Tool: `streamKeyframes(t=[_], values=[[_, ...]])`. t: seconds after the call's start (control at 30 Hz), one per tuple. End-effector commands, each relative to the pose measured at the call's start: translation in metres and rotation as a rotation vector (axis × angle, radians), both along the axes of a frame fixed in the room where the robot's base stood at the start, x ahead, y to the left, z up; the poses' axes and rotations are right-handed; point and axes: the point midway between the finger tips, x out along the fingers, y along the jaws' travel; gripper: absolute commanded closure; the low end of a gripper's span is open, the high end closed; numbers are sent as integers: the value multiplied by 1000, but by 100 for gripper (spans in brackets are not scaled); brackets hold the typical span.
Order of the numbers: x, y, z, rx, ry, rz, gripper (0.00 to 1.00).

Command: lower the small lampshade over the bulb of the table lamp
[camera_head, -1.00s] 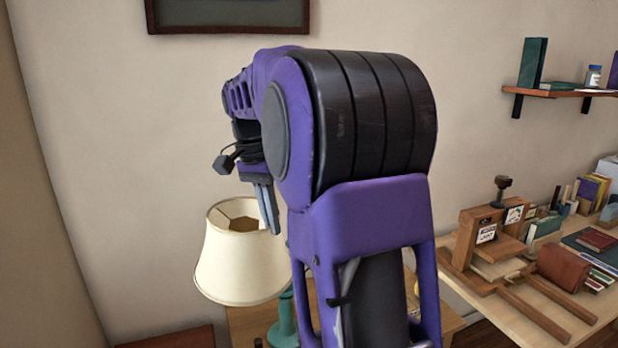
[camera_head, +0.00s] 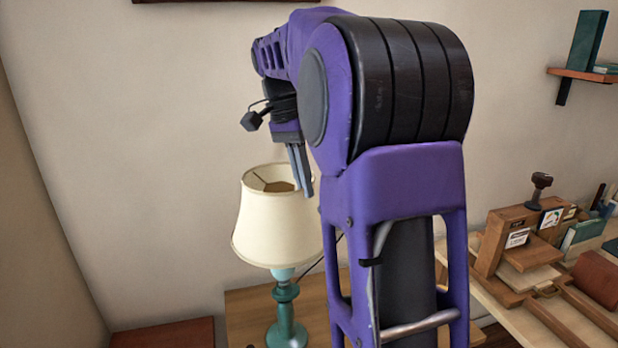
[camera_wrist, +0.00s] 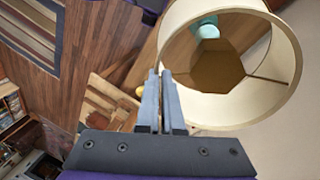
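The small cream lampshade (camera_head: 275,222) hangs upright from my gripper (camera_head: 306,194). My gripper's fingers are close together at the right of the shade's upper rim, and appear shut on that rim. In the wrist view the fingers (camera_wrist: 163,100) meet the near rim of the shade (camera_wrist: 284,62). The teal table lamp (camera_head: 286,325) stands below the shade, its neck showing just under the lower edge. A teal part of the lamp (camera_wrist: 208,28) shows inside the ring of the shade, off-centre. The bulb is not visible, and I cannot tell how high the shade is above it.
The lamp stands on a small wooden table (camera_head: 245,308). A reddish-brown surface (camera_head: 165,334) lies left of it. At right, a workbench holds a wooden press (camera_head: 508,245) and books. A wall shelf (camera_head: 588,74) is above. The space left of the shade is open.

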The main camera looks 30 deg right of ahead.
Motion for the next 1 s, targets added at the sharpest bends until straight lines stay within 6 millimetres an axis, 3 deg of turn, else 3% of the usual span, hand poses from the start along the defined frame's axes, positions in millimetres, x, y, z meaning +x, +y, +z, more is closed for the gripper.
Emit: streamKeyframes(t=[1.0], values=[[0,0,-89,0,0,0,100]])
